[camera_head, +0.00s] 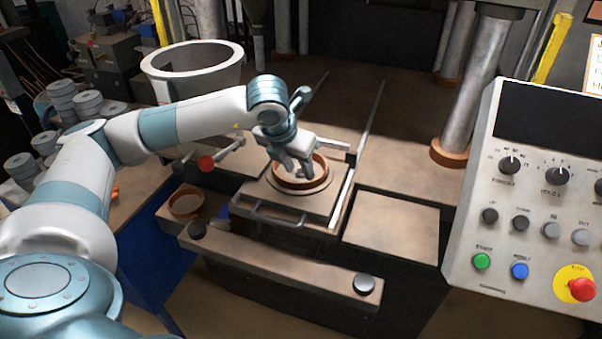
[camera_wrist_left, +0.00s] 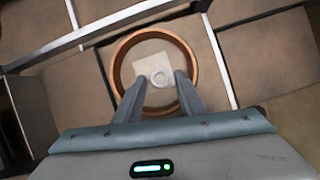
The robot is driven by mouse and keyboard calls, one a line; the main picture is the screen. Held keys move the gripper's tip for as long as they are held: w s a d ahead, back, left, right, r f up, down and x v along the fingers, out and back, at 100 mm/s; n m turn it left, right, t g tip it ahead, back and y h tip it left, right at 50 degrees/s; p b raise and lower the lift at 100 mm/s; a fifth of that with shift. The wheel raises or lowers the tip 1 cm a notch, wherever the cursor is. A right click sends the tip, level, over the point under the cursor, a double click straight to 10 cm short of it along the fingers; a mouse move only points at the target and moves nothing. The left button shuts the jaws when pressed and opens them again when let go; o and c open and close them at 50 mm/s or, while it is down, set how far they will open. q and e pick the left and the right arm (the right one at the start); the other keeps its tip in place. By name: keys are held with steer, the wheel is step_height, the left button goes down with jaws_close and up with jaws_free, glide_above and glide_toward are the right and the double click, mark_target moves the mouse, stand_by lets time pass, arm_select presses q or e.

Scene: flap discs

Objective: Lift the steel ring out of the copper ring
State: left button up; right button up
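The copper ring (camera_head: 322,172) sits on a raised square plate (camera_head: 283,208) of the press. In the left wrist view the copper ring (camera_wrist_left: 193,62) is a wide brown band around a pale floor. A small grey-white round piece, seemingly the steel ring (camera_wrist_left: 160,78), lies inside it on a pale square patch. My left gripper (camera_head: 291,165) is over the copper ring, pointing down; in the left wrist view its fingers (camera_wrist_left: 160,80) are open, apart on either side of the small ring, with nothing gripped. Fingertip depth is unclear. In the head view the gripper hides the steel ring.
A brown ring-shaped piece (camera_head: 186,205) is in a tray at left. A large pale bucket (camera_head: 195,62) stands behind my left arm. A metal rail (camera_head: 343,195) runs right of the plate. A control panel (camera_head: 540,190) fills the right; a flat brown surface (camera_head: 392,222) beside it is bare.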

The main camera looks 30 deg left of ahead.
mark_target(302, 179)
arm_select(q)
steer(key=c, duration=0.7)
steer(key=shift+c, duration=0.2)
steer(key=shift+r, duration=0.65)
steer(key=r, duration=0.1)
steer(key=d+r+p, duration=0.1)
steer(key=r, duration=0.1)
steer(key=shift+r, duration=0.3)
steer(key=d+r+p, duration=0.1)
steer(key=d+r, duration=0.2)
steer(key=d, duration=0.2)
steer(key=w+d+r+p, duration=0.1)
steer(key=d+r, duration=0.2)
steer(key=d, duration=0.2)
steer(key=shift+w+d, duration=0.15)
steer(key=shift+d, duration=0.15)
steer(key=shift+r, duration=0.1)
step_height(302, 179, up, 7)
steer(key=p, duration=0.2)
